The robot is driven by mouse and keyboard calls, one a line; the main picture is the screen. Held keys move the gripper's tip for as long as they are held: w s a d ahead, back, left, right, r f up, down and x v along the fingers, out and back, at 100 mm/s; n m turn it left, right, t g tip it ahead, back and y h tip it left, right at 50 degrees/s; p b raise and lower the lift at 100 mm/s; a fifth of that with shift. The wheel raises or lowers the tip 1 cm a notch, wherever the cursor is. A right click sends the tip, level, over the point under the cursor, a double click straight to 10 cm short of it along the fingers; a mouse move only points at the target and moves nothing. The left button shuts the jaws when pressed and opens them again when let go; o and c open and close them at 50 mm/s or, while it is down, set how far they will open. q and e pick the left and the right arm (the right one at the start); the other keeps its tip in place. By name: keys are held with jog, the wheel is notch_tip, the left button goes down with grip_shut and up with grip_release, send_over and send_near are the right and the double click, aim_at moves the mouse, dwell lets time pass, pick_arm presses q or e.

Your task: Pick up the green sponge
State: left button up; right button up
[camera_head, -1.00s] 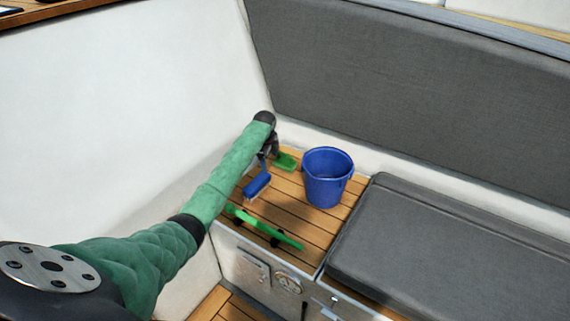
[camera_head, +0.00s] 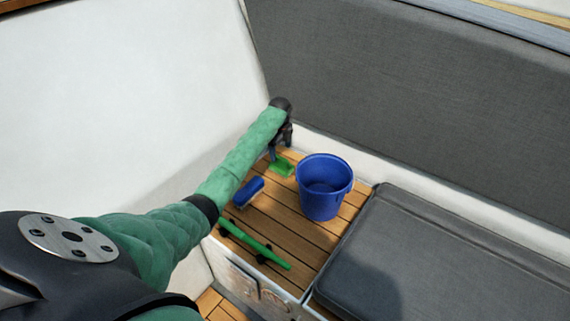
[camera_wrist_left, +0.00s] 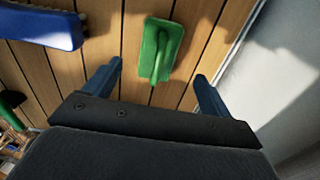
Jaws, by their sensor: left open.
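The green sponge (camera_head: 281,167) lies on the slatted wooden bench top in the far left corner, beside the blue bucket. In the left wrist view the green sponge (camera_wrist_left: 161,50) is a flat green pad with a raised ridge along it, ahead of the fingers and roughly between their lines. My left gripper (camera_head: 277,152) is above the bench close to the sponge. My right gripper is not in view.
A blue bucket (camera_head: 324,188) stands right of the sponge. A blue brush (camera_head: 248,192) lies nearer, and also shows in the wrist view (camera_wrist_left: 42,27). A green bar (camera_head: 256,246) runs along the front edge.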

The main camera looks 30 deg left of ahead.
aim_at(281, 161)
pick_arm(q)
jog(key=shift+s+f, duration=0.2)
jog(key=shift+f, duration=0.35)
jog(key=f, duration=0.3)
jog(key=f+p, duration=0.1)
jog(key=shift+w+d+f, duration=0.1)
jog(key=shift+d+f, duration=0.05)
jog(key=shift+d, duration=0.1)
jog(key=shift+f, duration=0.7)
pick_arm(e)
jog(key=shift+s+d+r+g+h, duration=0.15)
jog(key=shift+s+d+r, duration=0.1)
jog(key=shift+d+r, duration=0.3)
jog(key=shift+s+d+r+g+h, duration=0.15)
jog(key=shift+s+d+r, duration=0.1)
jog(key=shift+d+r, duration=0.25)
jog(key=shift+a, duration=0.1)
pick_arm(q)
jog(key=c, duration=1.1)
